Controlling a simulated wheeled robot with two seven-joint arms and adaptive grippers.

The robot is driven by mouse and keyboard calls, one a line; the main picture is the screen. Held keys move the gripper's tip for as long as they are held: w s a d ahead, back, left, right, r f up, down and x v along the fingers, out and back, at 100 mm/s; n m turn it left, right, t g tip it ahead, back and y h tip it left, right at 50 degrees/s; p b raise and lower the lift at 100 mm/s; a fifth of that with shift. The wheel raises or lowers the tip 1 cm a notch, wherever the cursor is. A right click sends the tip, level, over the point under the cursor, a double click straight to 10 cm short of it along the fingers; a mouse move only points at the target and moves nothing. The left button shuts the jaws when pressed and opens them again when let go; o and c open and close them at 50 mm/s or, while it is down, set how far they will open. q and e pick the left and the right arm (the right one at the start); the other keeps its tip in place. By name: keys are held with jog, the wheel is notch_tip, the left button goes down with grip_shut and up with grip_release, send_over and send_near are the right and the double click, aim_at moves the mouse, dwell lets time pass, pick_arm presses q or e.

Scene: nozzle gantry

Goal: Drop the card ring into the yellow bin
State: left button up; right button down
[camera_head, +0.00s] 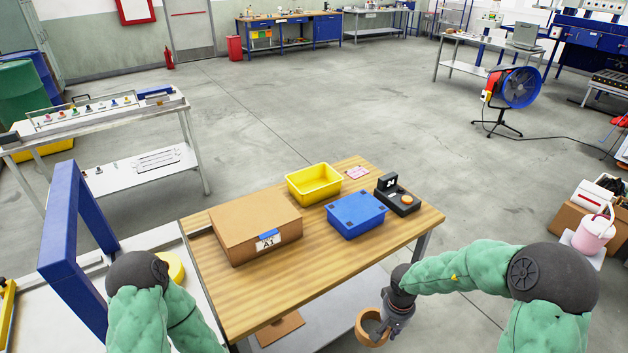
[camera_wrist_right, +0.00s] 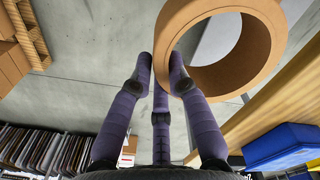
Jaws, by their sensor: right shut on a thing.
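The card ring (camera_head: 361,328) is a short, wide brown cardboard tube. My right gripper (camera_head: 386,329) is shut on its wall and holds it beside the front right edge of the wooden table, at about the bottom centre of the head view. In the right wrist view the ring (camera_wrist_right: 172,32) sits at the fingertips (camera_wrist_right: 163,72), with its opening facing the camera. The yellow bin (camera_head: 301,190) stands upright and open on the table, farther back; it looks empty. My left arm shows at the lower left, but its gripper is out of view.
On the wooden table (camera_head: 235,305), a cardboard box (camera_head: 240,222) is left of the bin, a blue lidded box (camera_head: 356,216) in front of it, and a black device (camera_head: 397,203) to the right. A blue frame (camera_head: 62,215) stands at the left.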

jog(key=shift+s+a+r+n, duration=0.15)
jog(key=shift+a+r+n, duration=1.15)
jog(key=shift+a+r, duration=0.35)
